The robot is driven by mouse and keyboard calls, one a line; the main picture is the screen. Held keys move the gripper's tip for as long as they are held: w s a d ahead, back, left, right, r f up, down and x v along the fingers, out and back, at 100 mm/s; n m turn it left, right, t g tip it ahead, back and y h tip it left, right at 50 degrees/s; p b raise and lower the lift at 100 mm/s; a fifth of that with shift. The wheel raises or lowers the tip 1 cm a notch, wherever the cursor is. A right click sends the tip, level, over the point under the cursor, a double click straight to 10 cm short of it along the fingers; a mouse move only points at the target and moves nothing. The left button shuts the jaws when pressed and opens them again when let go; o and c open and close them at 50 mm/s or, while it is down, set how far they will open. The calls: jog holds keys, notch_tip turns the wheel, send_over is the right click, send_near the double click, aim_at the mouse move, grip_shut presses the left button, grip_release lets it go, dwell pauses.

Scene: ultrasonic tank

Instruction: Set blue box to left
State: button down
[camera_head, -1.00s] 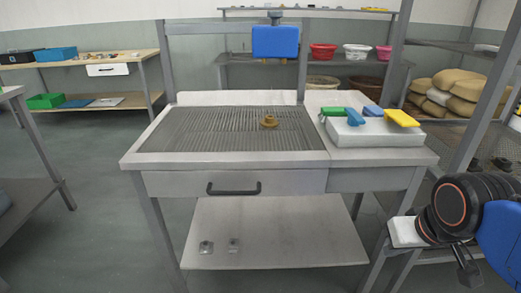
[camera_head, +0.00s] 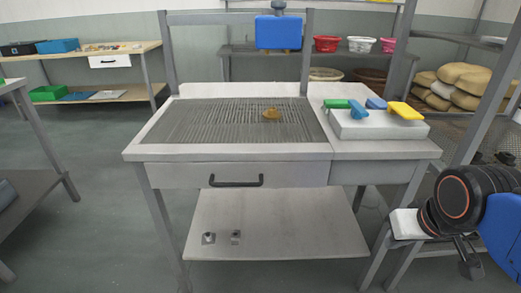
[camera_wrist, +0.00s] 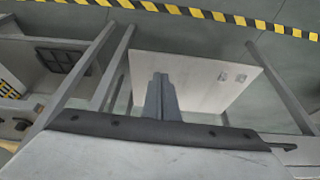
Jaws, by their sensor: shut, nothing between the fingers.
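A blue box (camera_head: 278,32) is mounted on the grey frame above the back of the worktable. A grey piece sits on its top. Another blue box (camera_head: 57,45), low and wide, stands on the bench at the back left. I cannot tell from the frames which one the task means. My gripper (camera_head: 470,264) hangs at the right, in front of the worktable's right end and far from both boxes. In the wrist view its grey fingers (camera_wrist: 161,88) are together with nothing between them, in front of a pale lower shelf. No blue box shows in the wrist view.
The worktable has a ribbed top (camera_head: 225,125) with a brown piece (camera_head: 272,114). A white block (camera_head: 380,126) with coloured pieces lies to its right. A black-handled drawer (camera_head: 237,176) is below. Metal uprights stand near my arm.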

jog(key=c, duration=1.2)
grip_release()
jog(key=w+a+r+n+t+y, duration=0.2)
jog(key=w+a+r+n+y, duration=0.15)
jog(key=w+a+r, duration=0.5)
jog(key=w+a+r+n+t+y, duration=0.15)
jog(key=w+a+r+y, duration=0.35)
jog(key=w+r, duration=0.7)
jog(key=w+a+r+n+t+y, duration=0.15)
jog(key=w+r, duration=0.45)
jog(key=r, duration=0.6)
jog(key=w+a+r+n+t+y, duration=0.1)
jog(key=w+r+n+t+y, duration=0.15)
jog(key=w+r, duration=0.65)
jog(key=shift+y, duration=0.35)
jog(key=r+x, duration=0.1)
jog(key=x, duration=0.4)
jog(key=s+a+r+x, duration=0.1)
jog(key=x, duration=0.4)
jog(key=r+x, duration=0.1)
jog(key=x, duration=0.4)
jog(key=shift+s+a, duration=0.15)
jog(key=shift+a, duration=0.2)
